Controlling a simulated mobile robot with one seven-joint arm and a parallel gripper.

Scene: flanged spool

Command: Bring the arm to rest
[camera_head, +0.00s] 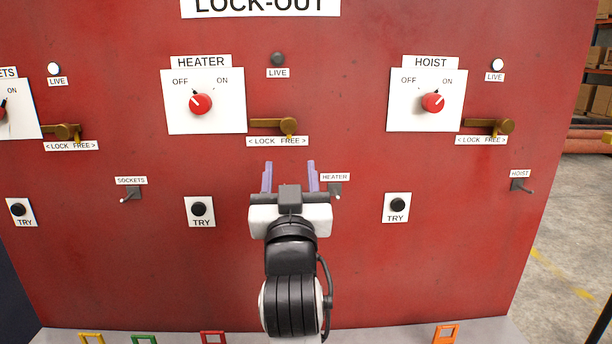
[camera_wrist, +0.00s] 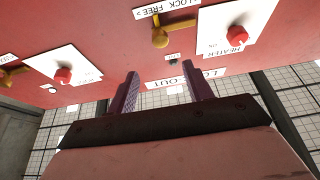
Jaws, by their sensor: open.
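My gripper (camera_head: 289,170) is open and empty in front of the red lock-out panel (camera_head: 350,250), pointing at it below the HEATER brass latch (camera_head: 288,126). In the wrist view its two purple fingers stand apart, with nothing between them at the gripper (camera_wrist: 160,82). The HEATER knob (camera_head: 200,103) has its pointer towards OFF, and its LIVE lamp (camera_head: 278,58) is dark. The HOIST knob (camera_head: 433,103) has its pointer towards ON, and its LIVE lamp (camera_head: 498,65) is white. I cannot tell whether the fingertips touch the panel.
TRY buttons (camera_head: 199,209) and small pegs (camera_head: 134,192) line the panel below. The HEATER peg (camera_head: 336,191) is close right of my gripper. Coloured frames, such as a red one (camera_head: 212,337), stand on the grey ledge (camera_head: 380,337). Open floor (camera_head: 570,250) lies to the right.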

